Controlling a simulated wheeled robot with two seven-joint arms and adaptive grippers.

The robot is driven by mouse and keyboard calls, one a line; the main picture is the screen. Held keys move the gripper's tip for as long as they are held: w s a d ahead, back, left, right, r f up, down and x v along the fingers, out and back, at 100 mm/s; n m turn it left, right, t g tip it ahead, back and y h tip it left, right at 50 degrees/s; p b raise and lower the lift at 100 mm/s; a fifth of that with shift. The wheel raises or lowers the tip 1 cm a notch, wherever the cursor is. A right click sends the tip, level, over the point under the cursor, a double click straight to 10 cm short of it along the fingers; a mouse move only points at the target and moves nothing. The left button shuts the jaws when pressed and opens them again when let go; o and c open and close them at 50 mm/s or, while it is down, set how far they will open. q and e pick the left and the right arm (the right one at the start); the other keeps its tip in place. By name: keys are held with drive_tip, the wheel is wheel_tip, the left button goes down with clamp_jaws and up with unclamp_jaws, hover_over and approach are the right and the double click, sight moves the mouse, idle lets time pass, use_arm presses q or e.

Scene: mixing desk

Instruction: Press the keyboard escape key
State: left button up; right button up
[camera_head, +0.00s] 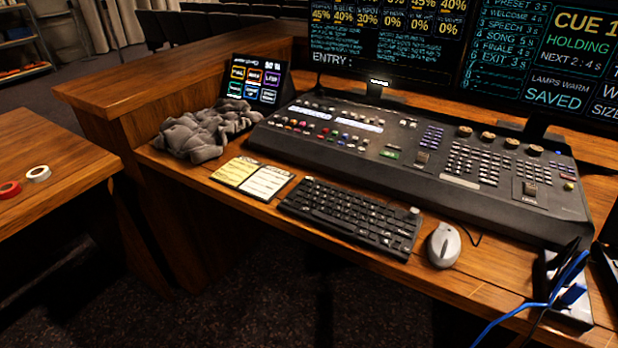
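The black keyboard (350,213) lies on the wooden desk in front of the mixing console. Its long side runs from upper left to lower right. The escape key (309,181) appears to be at its far left corner; the key labels are too small to read. Neither of my grippers shows in the head view.
The mixing console (430,165) stands behind the keyboard. A mouse (443,245) lies to its right, note cards (252,178) and a crumpled grey cloth (206,131) to its left. A small tablet (256,82) and two monitors (390,40) stand behind. Blue cables (540,305) hang at right.

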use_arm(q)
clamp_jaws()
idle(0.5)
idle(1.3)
